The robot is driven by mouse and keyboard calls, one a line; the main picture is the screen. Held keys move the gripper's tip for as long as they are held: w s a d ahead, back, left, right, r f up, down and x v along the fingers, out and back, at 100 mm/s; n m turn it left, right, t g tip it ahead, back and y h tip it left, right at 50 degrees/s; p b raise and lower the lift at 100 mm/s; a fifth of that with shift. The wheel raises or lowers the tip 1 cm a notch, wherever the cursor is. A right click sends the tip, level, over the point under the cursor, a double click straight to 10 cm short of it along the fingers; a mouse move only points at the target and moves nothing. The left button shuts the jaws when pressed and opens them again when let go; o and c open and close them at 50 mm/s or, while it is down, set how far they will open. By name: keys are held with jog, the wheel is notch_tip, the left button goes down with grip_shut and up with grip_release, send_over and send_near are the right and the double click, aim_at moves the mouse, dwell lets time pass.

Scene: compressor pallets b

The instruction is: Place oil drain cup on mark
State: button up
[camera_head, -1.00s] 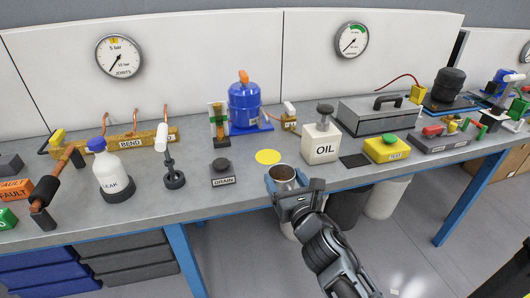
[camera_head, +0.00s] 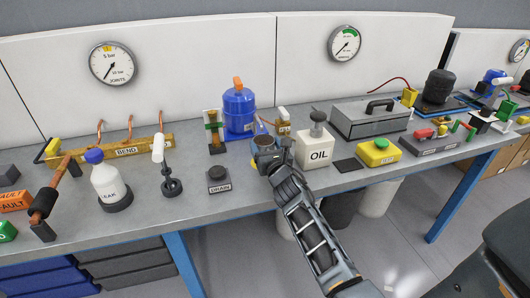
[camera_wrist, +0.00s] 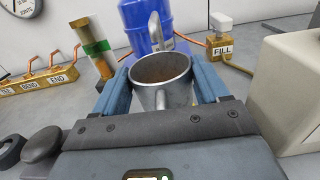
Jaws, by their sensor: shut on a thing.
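The metal oil drain cup (camera_head: 264,141) is held upright at the end of my arm, over the bench next to the white OIL can. In the wrist view the grey cup (camera_wrist: 160,76) sits between the two blue fingers of my gripper (camera_wrist: 162,92), which is shut on it. In the head view my gripper (camera_head: 266,153) hides the lower part of the cup and most of the spot where the yellow round mark lies. I cannot tell whether the cup's base touches the bench.
The OIL can (camera_head: 314,149) stands close on the right. The blue tank (camera_head: 240,110) and the FILL fitting (camera_head: 283,126) stand behind. A black DRAIN knob (camera_head: 217,174) is on the left. Bare bench (camera_head: 240,194) lies in front of the gripper.

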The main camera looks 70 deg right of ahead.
jog(key=shift+w+d, duration=0.3)
jog(key=shift+d, duration=0.1)
notch_tip(320, 180, down, 4)
jog(key=b, duration=0.3)
jog(key=shift+w+d+r, duration=0.1)
jog(key=shift+r, duration=0.15)
jog(key=shift+f+b, duration=0.15)
jog(key=shift+b, duration=0.2)
jog(key=o, duration=1.1)
jog(key=shift+a, duration=0.2)
jog(key=v, duration=1.1)
jog(key=shift+s+a+b, duration=0.25)
jog(key=shift+s+b, duration=0.05)
jog(key=shift+s, duration=0.05)
